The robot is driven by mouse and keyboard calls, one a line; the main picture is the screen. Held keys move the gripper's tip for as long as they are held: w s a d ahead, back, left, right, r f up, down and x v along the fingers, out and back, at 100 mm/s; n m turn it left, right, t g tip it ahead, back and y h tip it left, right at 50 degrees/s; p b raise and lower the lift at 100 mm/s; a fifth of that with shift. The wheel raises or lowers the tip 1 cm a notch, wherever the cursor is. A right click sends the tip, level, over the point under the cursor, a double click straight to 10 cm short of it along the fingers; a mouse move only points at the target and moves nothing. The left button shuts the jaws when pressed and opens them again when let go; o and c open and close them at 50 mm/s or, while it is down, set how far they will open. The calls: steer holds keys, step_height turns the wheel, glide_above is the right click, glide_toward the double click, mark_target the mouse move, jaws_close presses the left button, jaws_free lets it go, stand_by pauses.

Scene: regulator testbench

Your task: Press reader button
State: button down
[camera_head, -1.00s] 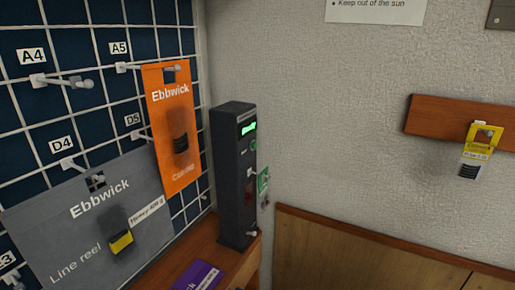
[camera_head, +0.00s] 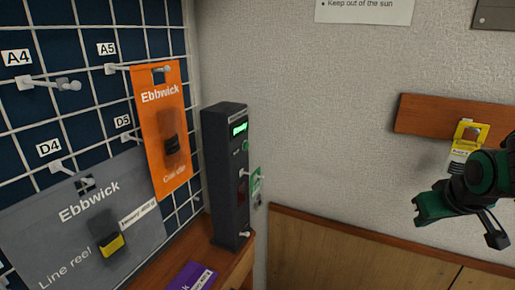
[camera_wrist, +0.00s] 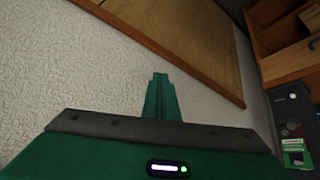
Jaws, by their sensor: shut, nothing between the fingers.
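The reader (camera_head: 225,185) is a tall dark box standing on the wooden shelf in the corner. Its front has a lit green display (camera_head: 240,129), which seems to say "Ready", and a small round green button (camera_head: 246,146) just below. My gripper (camera_head: 418,208) is dark green and at the right of the head view, well apart from the reader, in front of the wall. In the wrist view its fingers (camera_wrist: 160,92) are shut together and empty. A dark box with a green label (camera_wrist: 292,125) at the right edge there may be the reader; no button can be made out on it.
A pegboard with an orange Ebbwick package (camera_head: 163,115) and a grey Line reel package (camera_head: 75,225) stands left of the reader. A purple package (camera_head: 192,276) lies on the shelf. A wooden wall strip (camera_head: 420,118) holds a yellow tag (camera_head: 462,150) behind my arm.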

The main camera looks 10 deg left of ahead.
mark_target(246, 146)
steer(key=w+a+r+n+t+y, duration=0.2)
steer(key=w+a+n, duration=0.15)
steer(key=a, duration=0.45)
steer(key=w+a+r+n+t+y, duration=0.1)
steer(key=w+a+r+n+t, duration=0.15)
steer(key=w+a, duration=0.35)
steer(key=a+r+n+y, duration=0.2)
steer(key=a, duration=0.7)
steer(key=a+r+n+t+y, duration=0.1)
steer(key=a+r+y, duration=0.2)
steer(key=a, duration=0.6)
steer(key=shift+s+r+n, duration=0.15)
steer(key=shift+r+n, duration=0.15)
steer(key=shift+n, duration=0.1)
steer(key=shift+a+t, duration=0.15)
steer(key=shift+t, duration=0.1)
steer(key=w+a, duration=0.2)
steer(key=a, duration=0.6)
steer(key=shift+w, duration=0.35)
steer(key=shift+a, duration=0.25)
steer(key=shift+a, duration=0.25)
